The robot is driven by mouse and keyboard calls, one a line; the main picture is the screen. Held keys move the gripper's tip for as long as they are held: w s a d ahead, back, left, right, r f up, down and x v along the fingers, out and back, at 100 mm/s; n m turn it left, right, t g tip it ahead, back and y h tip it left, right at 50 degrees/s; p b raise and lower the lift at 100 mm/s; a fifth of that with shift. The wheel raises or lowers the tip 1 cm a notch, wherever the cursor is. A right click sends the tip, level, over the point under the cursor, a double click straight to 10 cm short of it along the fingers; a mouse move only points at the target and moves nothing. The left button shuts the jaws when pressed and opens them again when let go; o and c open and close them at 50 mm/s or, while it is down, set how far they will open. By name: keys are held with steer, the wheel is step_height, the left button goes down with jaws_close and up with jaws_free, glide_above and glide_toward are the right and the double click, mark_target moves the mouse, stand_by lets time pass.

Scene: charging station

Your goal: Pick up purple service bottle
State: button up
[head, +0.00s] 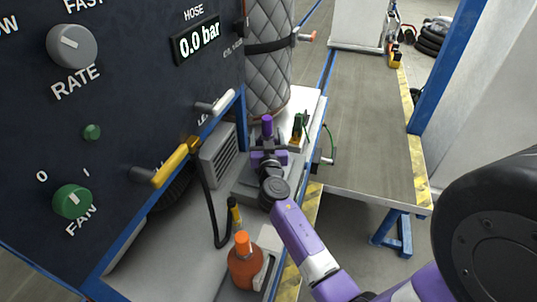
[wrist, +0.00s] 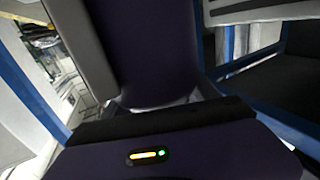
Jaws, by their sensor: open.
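The purple service bottle (head: 267,124) shows in the head view as a narrow purple top standing upright beyond my gripper. Its lower part is hidden behind my gripper. My gripper (head: 268,152) is open at the bottle, on the shelf side of the dark panel. In the wrist view a large dark purple surface (wrist: 145,50), which looks like the bottle, fills the upper middle, close in front of my gripper's dark front edge. I cannot tell whether the fingers touch it.
The control panel (head: 130,110) with knobs and a yellow handle (head: 175,162) rises close on the left. A quilted cylinder (head: 268,60) stands behind the bottle. An orange-brown bottle (head: 245,264) stands at the front. A green-and-orange item (head: 299,128) is just right. A platform (head: 372,120) lies farther right.

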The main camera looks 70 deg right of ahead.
steer(key=shift+c, duration=0.2)
jaws_close()
steer(key=shift+r, duration=0.1)
